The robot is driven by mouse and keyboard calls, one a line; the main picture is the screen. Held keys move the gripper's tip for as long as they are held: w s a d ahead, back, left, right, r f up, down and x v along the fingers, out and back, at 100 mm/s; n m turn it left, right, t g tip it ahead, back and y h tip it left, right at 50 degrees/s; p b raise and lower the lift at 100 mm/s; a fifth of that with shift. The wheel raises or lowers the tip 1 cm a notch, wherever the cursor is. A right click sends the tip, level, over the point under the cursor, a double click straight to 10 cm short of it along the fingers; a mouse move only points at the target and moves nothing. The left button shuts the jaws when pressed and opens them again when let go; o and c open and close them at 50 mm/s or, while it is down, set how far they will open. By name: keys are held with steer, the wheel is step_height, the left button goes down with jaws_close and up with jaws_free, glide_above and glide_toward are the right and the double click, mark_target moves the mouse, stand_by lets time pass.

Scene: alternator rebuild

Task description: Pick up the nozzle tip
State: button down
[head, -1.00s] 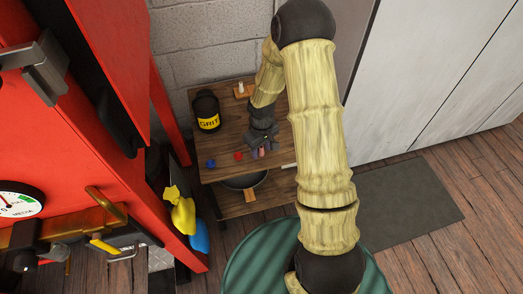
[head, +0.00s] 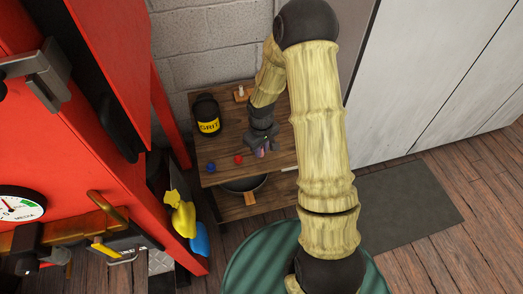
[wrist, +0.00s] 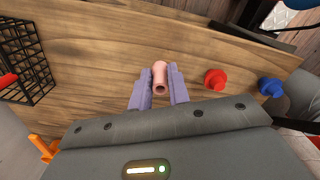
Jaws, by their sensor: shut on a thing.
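The nozzle tip, a small pinkish hollow cylinder (wrist: 160,78), stands between the two purple fingers of my gripper (wrist: 158,88) in the wrist view. Its open end faces the camera. The fingers are shut on it, over the wooden table top (wrist: 100,60). In the head view my gripper (head: 262,149) is at the front part of the small table, right of a red piece (head: 238,160). The nozzle tip is mostly hidden there, and I cannot tell how far it is from the wood.
A blue piece (head: 211,167) lies left of the red piece. A black GRIT container (head: 207,114) stands at the back left. A black wire basket (wrist: 24,62) is at the left in the wrist view. A dark pan (head: 244,184) is on the lower shelf. A red cabinet (head: 100,130) stands left.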

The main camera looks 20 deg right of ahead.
step_height(320, 180, up, 8)
steer(key=p, duration=0.2)
steer(key=shift+r, duration=0.15)
steer(key=shift+r, duration=0.15)
step_height(320, 180, up, 4)
steer(key=p, duration=0.4)
stand_by(0.8)
steer(key=shift+f, duration=0.2)
steer(key=w+f+m, duration=0.1)
steer(key=m, duration=0.1)
steer(key=w+f+m, duration=0.1)
steer(key=f+m, duration=0.1)
steer(key=m, duration=0.1)
steer(key=shift+w, duration=0.2)
